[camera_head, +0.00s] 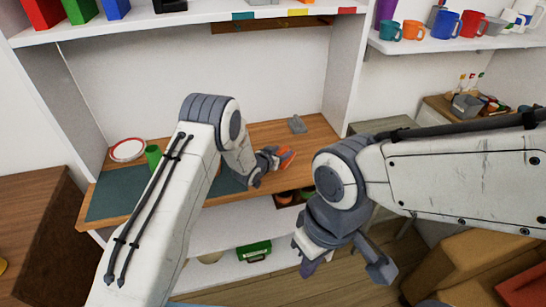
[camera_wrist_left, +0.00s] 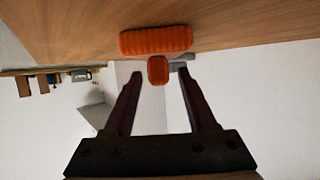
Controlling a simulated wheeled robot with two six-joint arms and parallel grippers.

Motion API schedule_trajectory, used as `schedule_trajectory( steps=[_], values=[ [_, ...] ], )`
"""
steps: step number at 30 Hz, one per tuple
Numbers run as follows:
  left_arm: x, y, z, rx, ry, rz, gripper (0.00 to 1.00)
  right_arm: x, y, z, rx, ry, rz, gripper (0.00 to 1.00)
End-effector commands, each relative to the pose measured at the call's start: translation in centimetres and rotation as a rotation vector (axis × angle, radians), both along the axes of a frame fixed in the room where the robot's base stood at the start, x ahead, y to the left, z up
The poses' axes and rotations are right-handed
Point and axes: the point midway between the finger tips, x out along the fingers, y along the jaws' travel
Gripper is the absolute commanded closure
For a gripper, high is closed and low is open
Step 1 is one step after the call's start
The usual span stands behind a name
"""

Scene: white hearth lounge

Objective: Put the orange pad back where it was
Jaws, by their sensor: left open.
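The orange pad (camera_head: 286,155) is on the wooden desk top, near the desk's front edge. In the left wrist view the pad (camera_wrist_left: 155,40) is a wide ribbed bar with a small knob (camera_wrist_left: 158,70) toward the gripper. My left gripper (camera_head: 272,158) is open at the pad; in the wrist view its fingertips (camera_wrist_left: 159,73) stand on either side of the knob, with gaps visible. The pad is partly hidden by the gripper in the head view. My right gripper (camera_head: 345,270) is open and empty, low in front of the shelf unit.
The desk (camera_head: 265,133) holds a dark green mat (camera_head: 113,195), a red-rimmed plate (camera_head: 127,150), a green cup (camera_head: 153,156) and a grey item (camera_head: 297,124). A shelf with colored cups (camera_head: 445,25) is upper right. A green box (camera_head: 253,251) sits below the desk.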

Motion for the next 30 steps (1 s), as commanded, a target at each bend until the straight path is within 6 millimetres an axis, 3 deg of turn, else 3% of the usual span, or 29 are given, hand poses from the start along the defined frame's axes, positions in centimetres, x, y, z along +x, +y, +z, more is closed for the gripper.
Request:
schedule_trajectory(
  steps=[12, 18, 26, 30],
  values=[
    [-6.4, 3.3, 2.8, 0.0, 0.0, 0.001, 0.43, 0.0, 0.0, -1.5, -0.001, 0.001, 0.0, 1.0],
    [-8.5, 4.4, 3.8, 0.0, 0.0, 0.002, 0.43, 0.0, 0.0, -1.8, -0.001, 0.001, 0.0, 1.0],
    [-9.3, 4.4, 4.5, 0.011, 0.01, -0.002, 0.43, 0.0, 0.0, -1.9, -0.001, 0.001, 0.0, 1.0],
    [-10.9, 2.8, 6.5, 0.085, 0.09, -0.008, 0.43, 0.0, 0.0, -1.8, -0.001, 0.001, 0.0, 1.0]
  ],
)
